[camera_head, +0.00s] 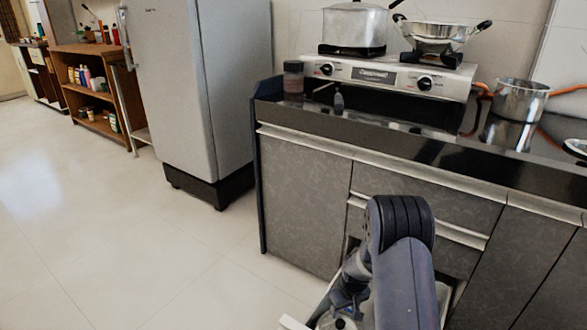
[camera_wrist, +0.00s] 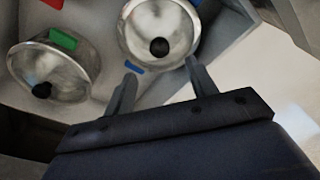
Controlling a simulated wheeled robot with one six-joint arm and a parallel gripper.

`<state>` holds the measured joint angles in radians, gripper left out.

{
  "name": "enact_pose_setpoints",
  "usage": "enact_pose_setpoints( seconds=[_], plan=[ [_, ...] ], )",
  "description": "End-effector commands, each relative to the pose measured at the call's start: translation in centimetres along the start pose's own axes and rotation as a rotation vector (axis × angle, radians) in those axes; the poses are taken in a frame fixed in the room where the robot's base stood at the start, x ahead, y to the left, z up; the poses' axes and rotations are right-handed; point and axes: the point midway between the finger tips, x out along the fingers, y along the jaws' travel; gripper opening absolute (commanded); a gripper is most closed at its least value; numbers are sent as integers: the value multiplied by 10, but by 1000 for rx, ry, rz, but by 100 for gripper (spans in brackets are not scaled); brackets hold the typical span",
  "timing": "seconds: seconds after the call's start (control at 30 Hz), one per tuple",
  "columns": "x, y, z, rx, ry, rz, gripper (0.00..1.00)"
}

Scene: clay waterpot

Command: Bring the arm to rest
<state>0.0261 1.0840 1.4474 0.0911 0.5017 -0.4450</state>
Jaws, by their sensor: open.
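My gripper (camera_wrist: 160,69) shows in the wrist view with its two dark fingers apart and nothing seen between them. It points into a grey open drawer (camera_wrist: 105,15). A round metal piece with a black knob, like a lid (camera_wrist: 140,22), lies just beyond the fingertips. I cannot tell whether the fingers touch it. In the head view my arm reaches down in front of the counter, over the pulled-out drawer (camera_head: 443,300). The fingertips are hidden there.
A second metal lid with a black knob (camera_wrist: 55,75) lies at left in the drawer, near small green and blue pieces. The counter (camera_head: 400,140) holds a stove (camera_head: 390,77) with cookware and a steel pot (camera_head: 520,100). A fridge (camera_head: 195,80) stands left. The floor (camera_head: 120,240) is clear.

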Motion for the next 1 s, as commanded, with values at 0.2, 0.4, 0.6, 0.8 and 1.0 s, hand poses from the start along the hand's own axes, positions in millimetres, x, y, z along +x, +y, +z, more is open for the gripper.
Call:
enact_pose_setpoints(
  seconds=[0.2,0.4,0.6,0.8,1.0],
  plan=[
    [51,0,0,-1,0,0,54],
    [89,0,0,-1,1,0,54],
    [56,0,-5,0,3,0,54],
    [23,0,-9,0,5,1,54],
    [-10,0,-11,6,3,1,54]
  ],
)
